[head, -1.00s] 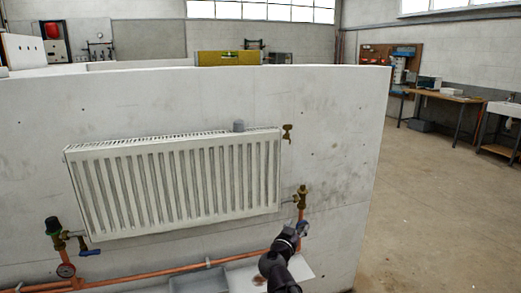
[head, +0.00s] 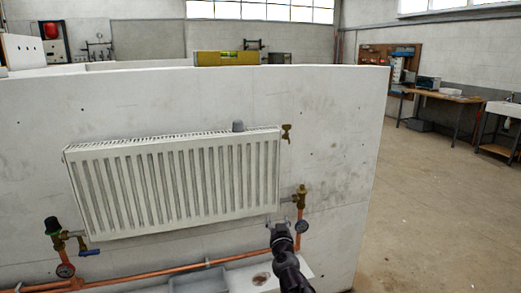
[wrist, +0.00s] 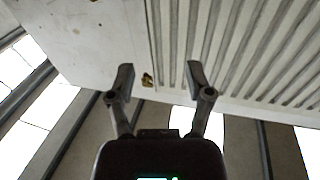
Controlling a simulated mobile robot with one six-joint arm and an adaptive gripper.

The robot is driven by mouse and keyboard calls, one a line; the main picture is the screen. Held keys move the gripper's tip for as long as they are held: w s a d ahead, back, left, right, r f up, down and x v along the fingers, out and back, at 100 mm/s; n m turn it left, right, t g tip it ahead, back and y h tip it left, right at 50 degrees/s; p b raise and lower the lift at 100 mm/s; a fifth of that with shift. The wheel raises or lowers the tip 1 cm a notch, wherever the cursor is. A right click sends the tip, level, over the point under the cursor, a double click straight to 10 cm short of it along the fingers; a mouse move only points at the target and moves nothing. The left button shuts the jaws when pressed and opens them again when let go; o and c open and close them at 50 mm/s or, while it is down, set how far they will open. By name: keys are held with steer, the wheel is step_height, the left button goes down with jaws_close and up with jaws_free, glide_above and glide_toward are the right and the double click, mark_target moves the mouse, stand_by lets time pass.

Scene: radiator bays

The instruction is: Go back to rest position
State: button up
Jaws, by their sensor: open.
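My gripper (head: 279,223) is at the lower right of the white radiator (head: 180,185) in the head view, in front of the wall and just left of the right-hand brass valve (head: 301,195). In the wrist view my gripper (wrist: 157,78) has its two fingers apart with nothing between them.
A copper pipe (head: 150,277) runs along the wall's foot. A grey tray (head: 200,281) lies below. The floor (head: 430,220) at right is clear.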

steer(key=s+f+n+g+y, duration=0.4)
steer(key=s+f+g, duration=0.3)
steer(key=f+g, duration=0.45)
steer(key=s+d+f+m+g+h, duration=0.45)
steer(key=s+d+f+g, duration=0.3)
steer(key=s+d, duration=0.45)
step_height(320, 180, up, 21)
steer(key=s+p, duration=0.1)
steer(key=p, duration=2)
steer(key=shift+s+a+h+p, duration=0.25)
steer(key=shift+h+p, duration=0.1)
steer(key=shift+p, duration=0.05)
